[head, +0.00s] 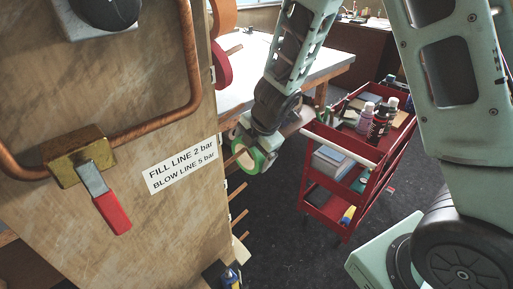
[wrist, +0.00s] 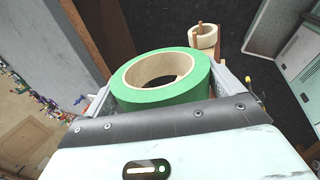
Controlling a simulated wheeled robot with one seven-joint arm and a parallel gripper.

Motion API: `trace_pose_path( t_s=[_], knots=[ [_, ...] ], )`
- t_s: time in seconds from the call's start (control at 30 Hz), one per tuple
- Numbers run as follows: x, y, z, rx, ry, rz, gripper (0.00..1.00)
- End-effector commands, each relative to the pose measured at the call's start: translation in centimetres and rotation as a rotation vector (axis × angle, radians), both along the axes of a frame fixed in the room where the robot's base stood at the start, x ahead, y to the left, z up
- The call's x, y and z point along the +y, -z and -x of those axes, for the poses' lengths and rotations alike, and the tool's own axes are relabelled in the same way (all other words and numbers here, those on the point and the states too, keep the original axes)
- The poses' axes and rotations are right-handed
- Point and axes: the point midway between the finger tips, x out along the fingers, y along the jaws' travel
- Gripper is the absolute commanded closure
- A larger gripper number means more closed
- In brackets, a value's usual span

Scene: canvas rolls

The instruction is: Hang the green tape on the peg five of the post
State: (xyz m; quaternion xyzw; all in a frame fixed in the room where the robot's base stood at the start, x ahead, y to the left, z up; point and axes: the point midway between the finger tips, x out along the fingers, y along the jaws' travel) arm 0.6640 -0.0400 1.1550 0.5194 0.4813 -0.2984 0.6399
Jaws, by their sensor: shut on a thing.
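The green tape (head: 259,159) is a roll with a pale core. My gripper (head: 251,143) is shut on it and holds it in the air beside the right edge of the wooden panel. In the wrist view the green tape (wrist: 190,92) sits between the two fingers with its hole showing. Several thin wooden pegs (head: 239,215) stick out from the panel's right side, below the roll. An orange roll (head: 226,17) and a red roll (head: 222,70) hang higher at that edge. I cannot tell which peg is peg five.
A cream roll (wrist: 204,38) sits around a wooden peg beyond the tape. A red trolley (head: 325,190) with bottles stands to the right. A workbench (head: 318,66) is behind. The panel carries copper pipe, a red-handled valve (head: 110,211) and a label (head: 181,165). Dark floor (head: 283,225) lies clear below.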

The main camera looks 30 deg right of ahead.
Motion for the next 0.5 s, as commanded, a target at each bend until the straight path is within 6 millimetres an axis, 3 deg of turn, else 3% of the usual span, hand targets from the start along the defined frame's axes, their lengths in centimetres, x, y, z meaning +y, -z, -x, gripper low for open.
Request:
trace_pose_path(
  t_s=[0.5],
  knots=[
    [2.9,0.1,1.0,0.0,0.0,-0.001,0.33]
  ],
)
